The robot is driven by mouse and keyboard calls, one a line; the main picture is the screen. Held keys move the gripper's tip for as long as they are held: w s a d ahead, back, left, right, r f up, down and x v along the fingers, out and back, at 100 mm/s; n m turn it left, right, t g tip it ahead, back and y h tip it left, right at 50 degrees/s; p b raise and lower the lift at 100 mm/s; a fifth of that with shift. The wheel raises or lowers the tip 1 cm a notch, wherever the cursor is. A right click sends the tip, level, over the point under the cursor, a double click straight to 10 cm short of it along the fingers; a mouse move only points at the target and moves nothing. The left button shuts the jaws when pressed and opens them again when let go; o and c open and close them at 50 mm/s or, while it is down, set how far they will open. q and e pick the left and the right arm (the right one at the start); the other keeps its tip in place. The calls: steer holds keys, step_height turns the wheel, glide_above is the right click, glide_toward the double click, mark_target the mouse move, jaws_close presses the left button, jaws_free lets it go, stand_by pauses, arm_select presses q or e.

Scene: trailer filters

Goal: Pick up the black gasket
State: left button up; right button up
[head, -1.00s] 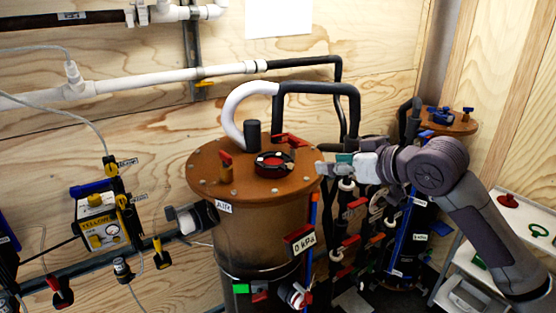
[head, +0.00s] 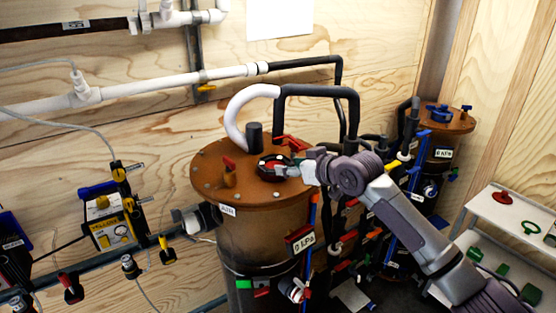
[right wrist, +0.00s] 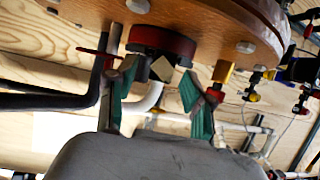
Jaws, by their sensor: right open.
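A dark round piece with a red rim (head: 267,161) sits on the brown lid (head: 215,178) of the large filter tank. It looks like the black gasket with a red ring, though I cannot separate the two clearly. My right gripper (head: 284,170) is at its right side in the head view and covers part of it. In the right wrist view, the red ring (right wrist: 178,43) and its dark part (right wrist: 146,62) are just beyond the gripper (right wrist: 158,78). Its green-padded fingers are open and apart, with nothing visibly held. My left gripper is not in view.
Red handles (head: 290,143) and a short black pipe stub (head: 254,134) rise from the lid nearby. A white-and-black hose (head: 262,92) arches behind. A second tank (head: 447,118) and a white shelf (head: 490,212) with coloured parts stand at the right.

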steer(key=shift+w+a+f, duration=0.15)
steer(key=shift+w+a, duration=0.05)
steer(key=shift+w, duration=0.05)
steer(key=shift+d, duration=0.1)
steer(key=shift+c, duration=0.5)
jaws_close()
